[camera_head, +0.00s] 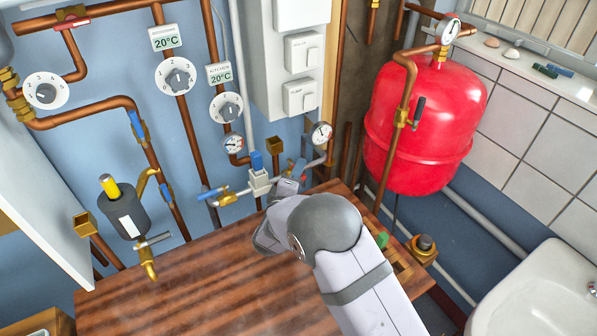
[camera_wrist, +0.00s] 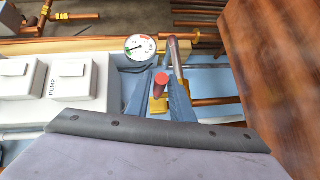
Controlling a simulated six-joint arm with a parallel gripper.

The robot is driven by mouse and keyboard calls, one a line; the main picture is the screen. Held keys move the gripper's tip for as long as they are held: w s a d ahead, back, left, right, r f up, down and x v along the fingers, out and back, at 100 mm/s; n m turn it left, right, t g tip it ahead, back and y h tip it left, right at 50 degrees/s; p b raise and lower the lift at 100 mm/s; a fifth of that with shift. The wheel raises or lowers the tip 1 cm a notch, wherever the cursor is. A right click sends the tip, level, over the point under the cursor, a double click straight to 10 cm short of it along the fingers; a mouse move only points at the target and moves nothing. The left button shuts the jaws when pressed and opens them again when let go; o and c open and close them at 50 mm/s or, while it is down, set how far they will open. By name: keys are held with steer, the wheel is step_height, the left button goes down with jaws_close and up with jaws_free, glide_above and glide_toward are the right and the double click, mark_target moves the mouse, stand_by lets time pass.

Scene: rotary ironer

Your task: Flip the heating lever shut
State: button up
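My gripper (camera_head: 287,187) is over the back edge of the wooden top, by the valves at the wall; my arm hides part of them in the head view. In the wrist view its two grey-blue fingers (camera_wrist: 160,95) stand apart. A red-ended lever (camera_wrist: 160,81) shows in line with the gap between them, above brass fittings (camera_wrist: 158,106); I cannot tell whether they touch it. No label names it as the heating lever. In the head view a blue-handled lever (camera_head: 212,193) sits on the valve group left of my gripper.
White switch boxes (camera_head: 301,96) hang above. A red tank (camera_head: 425,120) stands at the right. The wooden top (camera_head: 190,285) is mostly clear; copper pipes run along the wall.

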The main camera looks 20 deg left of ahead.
steer(key=s+r+b, duration=0.1)
steer(key=s, duration=0.6)
steer(key=shift+s, duration=0.15)
stand_by(0.6)
